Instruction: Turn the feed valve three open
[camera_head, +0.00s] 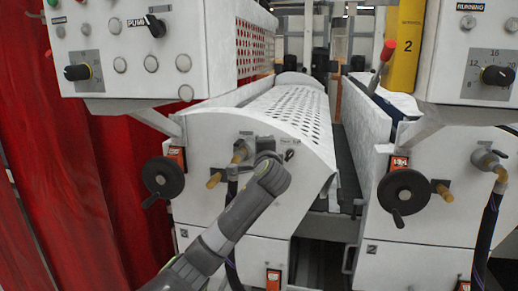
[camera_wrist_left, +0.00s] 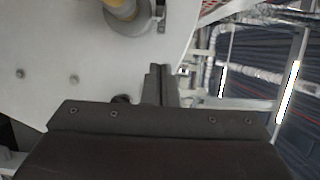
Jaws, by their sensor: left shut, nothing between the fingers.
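My left arm comes up from the bottom of the head view, and its wrist end (camera_head: 268,165) is close to the white end panel of the left roller unit. It covers part of the panel beside a brass pipe fitting (camera_head: 240,152). In the wrist view my left gripper (camera_wrist_left: 158,75) is shut and empty, its fingertips near the white panel. A brass pipe in a grey collar (camera_wrist_left: 125,15) is above and left of the fingertips, apart from them. A small black part (camera_head: 289,155) is just right of my wrist. I cannot read which valve is three. My right gripper is not in view.
Black handwheels (camera_head: 163,178) (camera_head: 404,191) stick out from both units. Another brass fitting with a hose (camera_head: 488,162) is at the far right. Control boxes (camera_head: 150,45) (camera_head: 470,55) overhang above. A dark gap runs between the units. Red curtains (camera_head: 65,160) hang left.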

